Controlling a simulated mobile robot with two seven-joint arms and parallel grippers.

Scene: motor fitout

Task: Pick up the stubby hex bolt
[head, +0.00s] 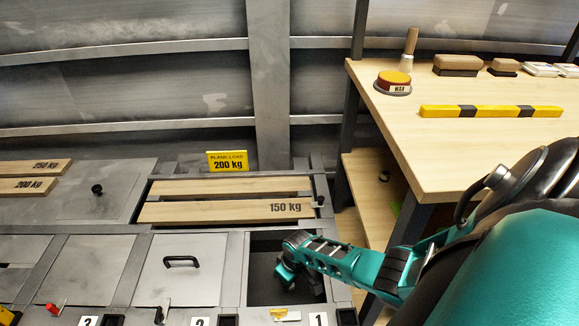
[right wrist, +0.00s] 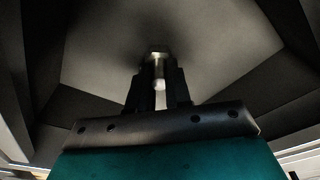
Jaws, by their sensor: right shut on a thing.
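The stubby hex bolt (right wrist: 158,58) shows in the right wrist view as a short metal piece with a wider head, between the fingertips of my right gripper (right wrist: 158,78). The gripper is shut on it. The bolt's head points away from the wrist, toward the grey floor of the bin. I cannot tell whether the head touches that floor. In the head view my right gripper (head: 287,275) reaches down into the open dark compartment (head: 262,241) marked 1, and the bolt is hidden there. My left gripper is not in view.
A closed lid with a black handle (head: 181,262) lies left of the open compartment. Planks (head: 225,210) lie behind it, by a yellow 200 kg sign (head: 228,161). A wooden bench (head: 460,140) with a wax tin (head: 393,82) and a yellow-black bar (head: 490,111) stands at right.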

